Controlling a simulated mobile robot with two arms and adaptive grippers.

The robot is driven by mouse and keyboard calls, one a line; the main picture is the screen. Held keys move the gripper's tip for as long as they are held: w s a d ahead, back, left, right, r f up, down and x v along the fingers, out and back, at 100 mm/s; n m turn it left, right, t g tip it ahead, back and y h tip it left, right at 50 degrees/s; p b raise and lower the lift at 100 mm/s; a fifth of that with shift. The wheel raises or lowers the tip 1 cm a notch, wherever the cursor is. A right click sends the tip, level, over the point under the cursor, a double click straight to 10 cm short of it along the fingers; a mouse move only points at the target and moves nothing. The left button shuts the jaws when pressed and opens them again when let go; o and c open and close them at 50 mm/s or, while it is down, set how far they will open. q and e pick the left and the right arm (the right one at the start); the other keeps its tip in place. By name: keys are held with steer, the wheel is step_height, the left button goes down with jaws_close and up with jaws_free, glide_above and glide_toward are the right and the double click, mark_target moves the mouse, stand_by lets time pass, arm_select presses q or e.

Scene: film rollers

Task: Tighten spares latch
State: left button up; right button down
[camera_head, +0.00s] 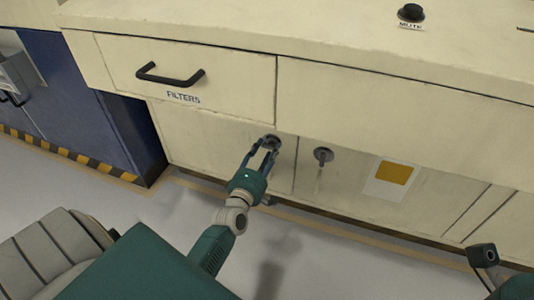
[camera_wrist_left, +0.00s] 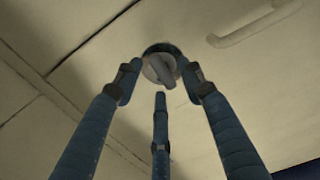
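A round grey latch with a turn-knob (camera_wrist_left: 160,68) is on the cream cabinet front. In the head view this latch (camera_head: 270,142) is below the FILTERS drawer, near a door seam. My left gripper (camera_head: 262,146) is at it, with blue fingers spread. In the left wrist view the fingertips of my left gripper (camera_wrist_left: 162,80) stand apart on both sides of the knob, the third finger below; whether they touch it I cannot tell. A second latch (camera_head: 323,155) is to the right, its knob pointing down. No spares label is readable. My right gripper is not in view.
The FILTERS drawer (camera_head: 190,98) with its black handle (camera_head: 170,74) is above the latch. A mustard-yellow panel (camera_head: 393,173) is right of the second latch. A blue cabinet (camera_head: 65,95) stands left. A black MUTE button (camera_head: 410,13) is on the countertop (camera_head: 300,22).

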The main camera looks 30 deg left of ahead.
arm_select(q)
steer(key=shift+w, duration=0.15)
steer(key=shift+c, duration=0.5)
jaws_close()
